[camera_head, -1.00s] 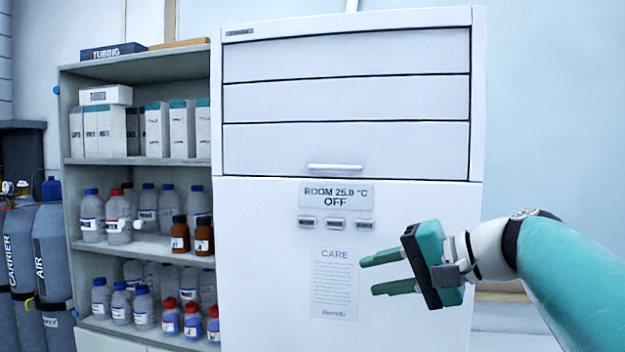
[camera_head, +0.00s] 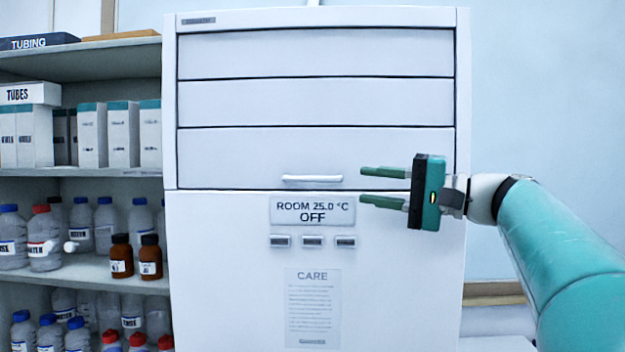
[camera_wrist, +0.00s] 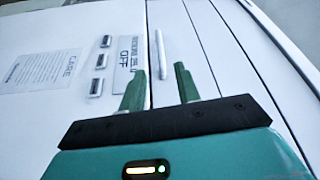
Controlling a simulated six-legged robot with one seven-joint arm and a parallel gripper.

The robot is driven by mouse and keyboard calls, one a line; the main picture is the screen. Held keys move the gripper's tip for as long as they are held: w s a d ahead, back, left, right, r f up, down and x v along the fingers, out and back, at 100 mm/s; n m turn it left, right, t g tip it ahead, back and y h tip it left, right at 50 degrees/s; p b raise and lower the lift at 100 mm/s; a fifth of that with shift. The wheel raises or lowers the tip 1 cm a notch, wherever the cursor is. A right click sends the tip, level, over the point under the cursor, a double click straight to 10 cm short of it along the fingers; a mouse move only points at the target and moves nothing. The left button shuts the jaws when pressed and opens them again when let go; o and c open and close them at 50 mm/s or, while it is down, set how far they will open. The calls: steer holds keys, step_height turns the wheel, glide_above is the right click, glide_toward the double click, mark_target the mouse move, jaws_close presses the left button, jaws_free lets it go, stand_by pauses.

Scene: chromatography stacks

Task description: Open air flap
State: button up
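The air flap is the slatted panel (camera_head: 315,105) on the upper front of the white cabinet, with several horizontal sections, closed flat. Its white bar handle (camera_head: 312,179) sits at the bottom edge of the lowest section. The handle also shows in the wrist view (camera_wrist: 161,55), ahead of the fingers. My gripper (camera_head: 362,184) is open and empty, to the right of the handle and apart from it, at about its height. In the wrist view my two green fingers (camera_wrist: 158,78) are spread, with the panel seam running between them.
A display label (camera_head: 312,211) reads "ROOM 25.0 °C OFF", with three small buttons (camera_head: 312,241) below it. A CARE notice (camera_head: 313,307) is lower on the cabinet. A shelf (camera_head: 110,171) with bottles and boxes stands at left. The wall at right is clear.

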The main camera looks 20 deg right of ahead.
mark_target(323, 180)
steer(key=x, duration=1.1)
jaws_close()
